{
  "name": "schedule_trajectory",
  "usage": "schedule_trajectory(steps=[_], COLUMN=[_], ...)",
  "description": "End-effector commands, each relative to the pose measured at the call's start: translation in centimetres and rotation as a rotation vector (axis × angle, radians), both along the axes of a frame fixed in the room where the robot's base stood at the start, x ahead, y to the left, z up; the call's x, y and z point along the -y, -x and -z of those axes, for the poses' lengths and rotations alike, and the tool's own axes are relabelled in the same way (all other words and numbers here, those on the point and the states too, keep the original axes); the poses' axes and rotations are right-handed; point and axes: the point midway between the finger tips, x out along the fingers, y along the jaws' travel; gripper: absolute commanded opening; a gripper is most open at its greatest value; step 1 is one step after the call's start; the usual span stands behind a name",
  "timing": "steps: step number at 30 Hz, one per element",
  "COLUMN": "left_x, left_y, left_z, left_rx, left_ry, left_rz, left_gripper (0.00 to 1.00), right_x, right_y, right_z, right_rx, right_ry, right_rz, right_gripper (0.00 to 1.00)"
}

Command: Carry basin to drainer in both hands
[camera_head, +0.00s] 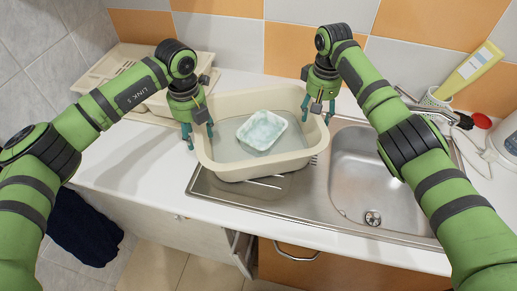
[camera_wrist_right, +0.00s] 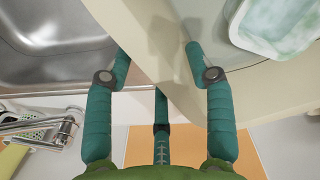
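The cream basin (camera_head: 255,172) sits on the counter at the left end of the steel sink unit, over part of its ribbed draining board (camera_head: 262,190). It holds greyish water and a small white tub (camera_head: 262,130) with pale green contents. My left gripper (camera_head: 199,134) is at the basin's left rim, its fingers apart; whether they touch the wall is unclear. My right gripper (camera_head: 317,115) is at the right rim. In the right wrist view its spread fingers (camera_wrist_right: 160,62) straddle the basin wall (camera_wrist_right: 150,45), with the left fingertip partly hidden.
A cream dish rack (camera_head: 108,68) stands at the back left against the wall. The sink bowl (camera_head: 375,180) right of the basin is empty. White counter (camera_head: 135,155) is clear at left.

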Motion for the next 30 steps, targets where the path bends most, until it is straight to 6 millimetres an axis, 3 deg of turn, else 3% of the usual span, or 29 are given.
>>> schedule_trajectory(steps=[11,14,24,30], left_x=[0.1,0.1,0.1,0.1], left_y=[-0.1,-0.1,0.0,0.0], left_z=[-0.7,-2.0,-9.1,-11.6], left_rx=[0.003,0.005,0.005,0.004], left_ry=[0.005,0.004,0.004,0.003], left_rz=[0.001,0.000,0.000,0.000], left_gripper=[0.59,0.59,0.59,0.59], right_x=[-0.1,-0.1,-0.1,-0.1], right_y=[0.0,0.0,0.0,0.0], right_z=[-0.1,-0.1,-0.1,-0.1], right_rx=[0.000,0.000,0.000,0.000], right_ry=[-0.004,-0.005,-0.005,-0.005], right_rz=[-0.001,-0.001,-0.001,-0.001], right_gripper=[0.59,0.59,0.59,0.59])
